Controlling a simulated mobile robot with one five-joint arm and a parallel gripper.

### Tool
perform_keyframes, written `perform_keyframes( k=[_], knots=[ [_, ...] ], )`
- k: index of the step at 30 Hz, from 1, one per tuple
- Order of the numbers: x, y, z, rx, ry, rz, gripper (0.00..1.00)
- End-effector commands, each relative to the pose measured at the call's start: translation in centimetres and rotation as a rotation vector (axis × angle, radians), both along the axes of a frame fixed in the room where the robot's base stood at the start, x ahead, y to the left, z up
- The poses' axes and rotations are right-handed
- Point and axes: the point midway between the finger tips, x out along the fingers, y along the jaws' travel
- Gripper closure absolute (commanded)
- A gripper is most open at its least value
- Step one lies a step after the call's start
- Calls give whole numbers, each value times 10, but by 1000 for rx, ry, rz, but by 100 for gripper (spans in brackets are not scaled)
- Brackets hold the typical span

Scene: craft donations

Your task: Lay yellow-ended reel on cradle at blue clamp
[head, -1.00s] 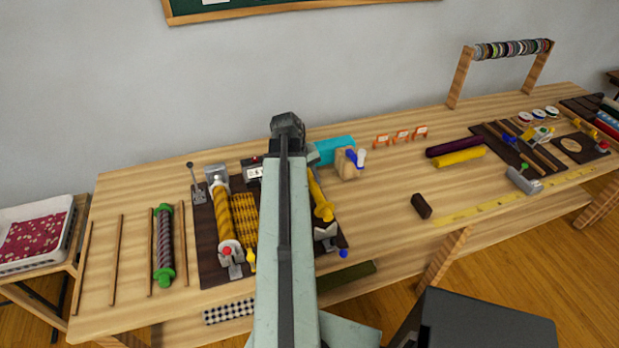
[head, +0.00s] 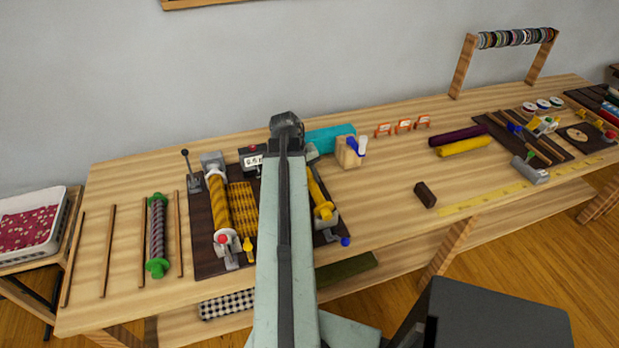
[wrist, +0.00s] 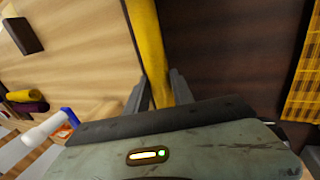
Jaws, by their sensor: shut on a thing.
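The yellow-ended reel (head: 317,192) shows just right of my arm in the head view, with its upper part partly hidden. It lies lengthwise above or on the cradle (head: 327,221) on the dark board. Its near end is at the grey front support; I cannot tell whether it rests fully. The blue clamp knob (head: 345,242) is beside that support. In the wrist view my gripper (wrist: 157,88) is shut on the yellow reel shaft (wrist: 148,40). My fingertips are hidden behind my arm in the head view.
Left of my arm, a gold-wrapped roll (head: 219,202) lies in a cradle with a red knob (head: 222,239). A green-ended reel (head: 157,236) lies further left. A wooden block with blue and white handles (head: 349,152) and a dark block (head: 425,194) stand to the right.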

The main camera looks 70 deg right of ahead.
Motion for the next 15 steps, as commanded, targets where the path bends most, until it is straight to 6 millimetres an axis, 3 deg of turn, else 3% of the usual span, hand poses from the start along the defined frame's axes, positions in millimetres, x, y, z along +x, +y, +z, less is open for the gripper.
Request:
perform_keyframes(
  k=[1,2,4,15],
  knots=[
    [0,0,0,0,0,0,100],
    [0,0,0,0,0,0,66],
    [0,0,0,0,0,0,47],
    [1,1,2,0,0,1,46]
  ],
)
